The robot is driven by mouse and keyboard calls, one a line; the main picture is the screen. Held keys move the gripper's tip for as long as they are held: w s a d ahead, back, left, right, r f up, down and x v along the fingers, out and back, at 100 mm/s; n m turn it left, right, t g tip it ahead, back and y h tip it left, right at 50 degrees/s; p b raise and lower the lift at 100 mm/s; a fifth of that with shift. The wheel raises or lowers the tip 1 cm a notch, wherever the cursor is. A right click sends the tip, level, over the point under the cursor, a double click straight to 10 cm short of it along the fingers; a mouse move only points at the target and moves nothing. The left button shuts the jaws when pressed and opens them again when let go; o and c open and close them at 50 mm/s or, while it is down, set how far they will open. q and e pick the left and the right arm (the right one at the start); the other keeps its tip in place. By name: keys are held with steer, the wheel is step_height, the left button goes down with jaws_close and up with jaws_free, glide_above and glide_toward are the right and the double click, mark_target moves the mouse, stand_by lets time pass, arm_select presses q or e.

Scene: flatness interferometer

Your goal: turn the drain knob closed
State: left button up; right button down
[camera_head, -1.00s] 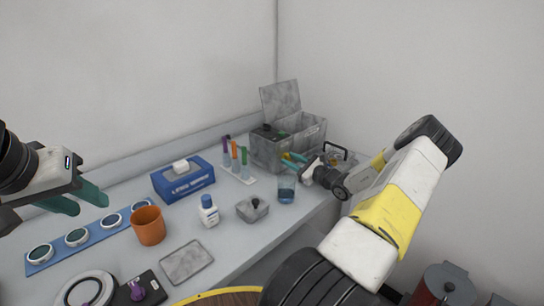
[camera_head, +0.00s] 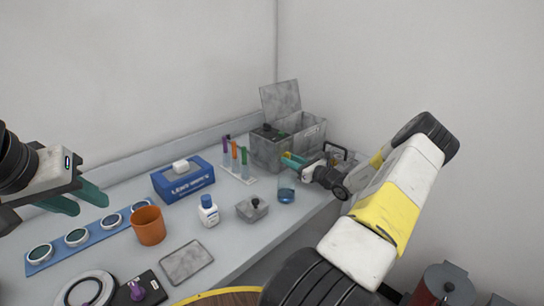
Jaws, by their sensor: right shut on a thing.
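My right gripper (camera_head: 294,160) is at the front right corner of the grey tank (camera_head: 270,153), above and behind the glass beaker (camera_head: 286,193) with blue liquid. Its teal fingers point left and are closed on a small part at the tank. That part is hidden by the fingers, and I take it for the drain knob. The knob's angle cannot be seen. My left gripper (camera_head: 76,201) is open and empty, held in the air over the left of the bench.
A rack of coloured tubes (camera_head: 238,172), a blue wipes box (camera_head: 184,184), a white bottle (camera_head: 208,212), an orange cup (camera_head: 148,226) and a grey block with a black knob (camera_head: 252,210) stand on the bench. A grey plate (camera_head: 186,263) lies in front.

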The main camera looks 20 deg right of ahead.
steer(key=c, duration=1.4)
jaws_free()
steer(key=v, duration=0.8)
steer(key=shift+d+f, duration=0.1)
